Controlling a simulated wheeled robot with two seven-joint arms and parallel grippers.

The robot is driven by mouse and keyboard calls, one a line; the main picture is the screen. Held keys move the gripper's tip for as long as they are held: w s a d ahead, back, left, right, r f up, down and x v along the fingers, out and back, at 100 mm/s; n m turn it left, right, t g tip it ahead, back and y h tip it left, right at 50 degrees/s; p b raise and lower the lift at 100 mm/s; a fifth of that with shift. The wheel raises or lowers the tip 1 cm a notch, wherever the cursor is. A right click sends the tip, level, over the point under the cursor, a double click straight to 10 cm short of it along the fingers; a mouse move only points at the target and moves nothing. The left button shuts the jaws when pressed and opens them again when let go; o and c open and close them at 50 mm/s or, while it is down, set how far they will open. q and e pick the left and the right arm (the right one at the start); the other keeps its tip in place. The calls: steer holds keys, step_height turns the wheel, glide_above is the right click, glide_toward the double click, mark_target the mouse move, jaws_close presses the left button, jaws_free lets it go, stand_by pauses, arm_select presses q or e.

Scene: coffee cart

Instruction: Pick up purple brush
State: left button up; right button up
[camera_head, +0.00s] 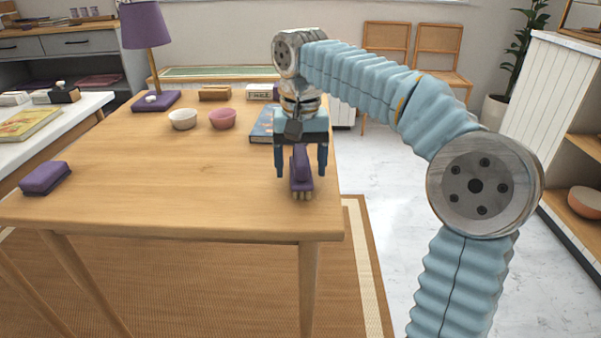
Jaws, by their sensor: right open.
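The purple brush (301,170) is near the right edge of the wooden table, with its pale bristles at the near end. My right gripper (302,172) is over it, pointing down, with its two fingers spread on the left and right sides of the brush. The fingers look apart from the brush, with small gaps on both sides. The gripper body hides the brush's far end. My left gripper is not in view.
The wooden table (170,185) holds a purple block (45,177), a white bowl (183,119), a pink bowl (222,118), a blue book (262,125) and a purple lamp (144,25). The table's middle is clear.

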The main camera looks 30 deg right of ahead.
mark_target(300, 154)
steer(key=c, duration=1.2)
steer(key=shift+o, duration=0.2)
steer(key=shift+r, duration=0.2)
steer(key=shift+r, duration=0.25)
step_height(300, 154, up, 3)
steer(key=shift+a+r+p, duration=0.1)
steer(key=shift+p, duration=0.7)
steer(key=s+a+r+p, duration=0.2)
steer(key=a+r+p, duration=0.1)
steer(key=a+r, duration=0.6)
steer(key=a, duration=0.4)
steer(key=shift+s+a, duration=0.3)
